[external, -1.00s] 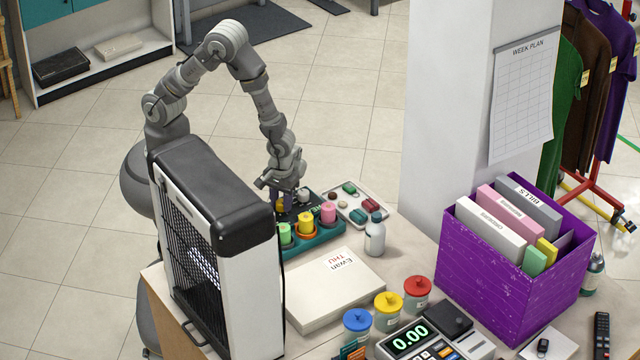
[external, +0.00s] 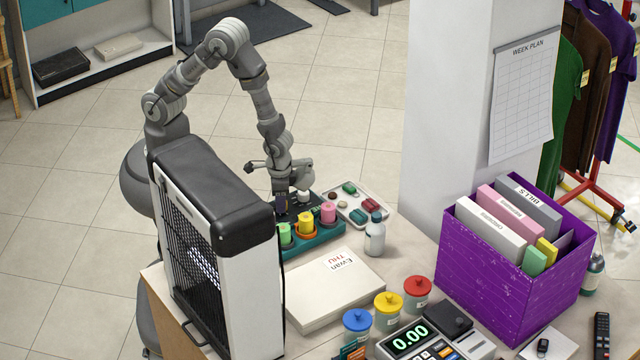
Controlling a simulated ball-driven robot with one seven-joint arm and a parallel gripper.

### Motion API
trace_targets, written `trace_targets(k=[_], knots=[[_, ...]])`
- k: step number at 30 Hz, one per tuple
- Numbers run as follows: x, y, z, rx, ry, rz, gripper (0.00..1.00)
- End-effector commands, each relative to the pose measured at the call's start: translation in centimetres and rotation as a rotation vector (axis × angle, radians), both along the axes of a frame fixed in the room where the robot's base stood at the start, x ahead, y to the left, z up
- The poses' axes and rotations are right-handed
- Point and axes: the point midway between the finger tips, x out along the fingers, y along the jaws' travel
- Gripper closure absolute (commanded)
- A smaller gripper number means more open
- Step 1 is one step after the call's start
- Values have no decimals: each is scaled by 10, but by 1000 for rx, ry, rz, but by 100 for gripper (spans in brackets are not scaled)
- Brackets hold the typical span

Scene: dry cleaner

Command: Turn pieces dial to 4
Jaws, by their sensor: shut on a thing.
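A teal tray-like unit (external: 312,245) stands on the counter and holds a green, a yellow and a pink cylinder in a row. A dark panel with pale markings (external: 316,211) lies behind the cylinders, and a small white knob (external: 304,196) shows there. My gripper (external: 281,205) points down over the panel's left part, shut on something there. What it holds is mostly hidden by the fingers and too small to make out. The pieces dial and its setting cannot be read from here.
A black-and-white slatted machine (external: 215,240) stands close in front of my arm. A white box (external: 335,290), a white bottle (external: 375,236) and a tray of small pieces (external: 372,219) are nearby. A purple bin (external: 480,265) with folders stands to the right.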

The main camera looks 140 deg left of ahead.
Motion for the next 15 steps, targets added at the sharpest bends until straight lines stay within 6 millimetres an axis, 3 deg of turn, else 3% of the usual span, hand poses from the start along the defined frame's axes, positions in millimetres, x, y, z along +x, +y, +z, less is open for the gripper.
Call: trace_targets(k=[15], knots=[[-1, 2, 1, 2, -2, -487, 94]])
